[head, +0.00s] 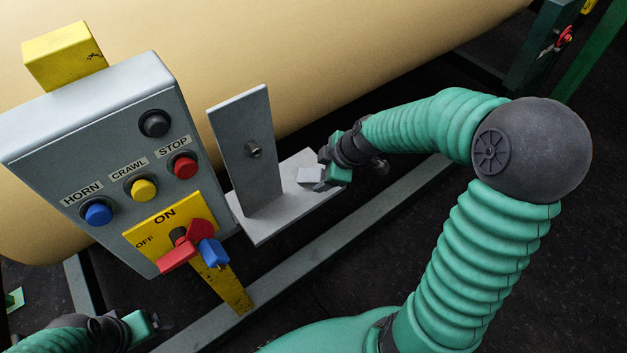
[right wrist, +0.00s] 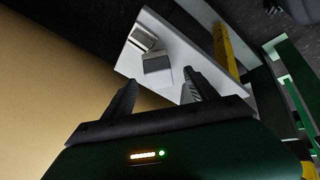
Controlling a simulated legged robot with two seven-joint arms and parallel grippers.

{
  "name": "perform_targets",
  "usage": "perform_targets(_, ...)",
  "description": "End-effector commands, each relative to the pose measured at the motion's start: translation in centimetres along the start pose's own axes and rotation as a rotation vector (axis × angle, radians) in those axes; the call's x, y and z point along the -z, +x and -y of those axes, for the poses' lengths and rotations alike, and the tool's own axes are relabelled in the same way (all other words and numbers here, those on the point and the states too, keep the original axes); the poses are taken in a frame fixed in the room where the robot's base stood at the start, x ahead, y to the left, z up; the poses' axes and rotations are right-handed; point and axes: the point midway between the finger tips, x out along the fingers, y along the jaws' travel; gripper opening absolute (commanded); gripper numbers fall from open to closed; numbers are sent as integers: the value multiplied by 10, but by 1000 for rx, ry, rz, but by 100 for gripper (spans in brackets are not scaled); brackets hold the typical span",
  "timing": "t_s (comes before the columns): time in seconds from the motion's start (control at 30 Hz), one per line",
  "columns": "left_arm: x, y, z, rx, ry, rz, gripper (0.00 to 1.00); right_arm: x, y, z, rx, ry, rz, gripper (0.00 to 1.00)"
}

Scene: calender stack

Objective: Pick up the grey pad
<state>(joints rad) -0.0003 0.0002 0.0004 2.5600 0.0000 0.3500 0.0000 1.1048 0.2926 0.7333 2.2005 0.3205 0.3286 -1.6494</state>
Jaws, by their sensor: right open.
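The bracket's upright plate (head: 245,140) with a bolt stands left of the pad. Further left is a grey control box (head: 105,110) with buttons and a red-and-blue switch. A large tan roller (head: 330,50) lies behind. A grey rail (head: 320,260) runs below.

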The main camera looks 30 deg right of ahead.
Motion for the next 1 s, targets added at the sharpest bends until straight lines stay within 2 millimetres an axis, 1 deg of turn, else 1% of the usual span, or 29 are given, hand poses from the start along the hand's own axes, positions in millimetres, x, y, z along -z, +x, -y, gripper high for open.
perform_targets(0.03,0,2,0,0,-1,0,85,1,6,1,2,-4,0,66)
perform_targets(0.17,-1,4,0,0,-1,0,85,1,18,-1,2,-2,-1,66)
perform_targets(0.3,-1,6,0,0,-1,0,85,4,44,-6,6,-2,-2,66)
perform_targets(0.4,-2,7,0,0,-1,0,85,3,58,-6,5,1,-2,66)
perform_targets(0.5,-2,7,0,0,-1,0,85,2,62,-7,1,1,0,66)
perform_targets(0.67,-1,6,0,0,0,0,85,2,61,-7,0,1,0,66)
perform_targets(1.0,-2,7,0,0,-1,0,85,2,61,-7,1,1,0,22)
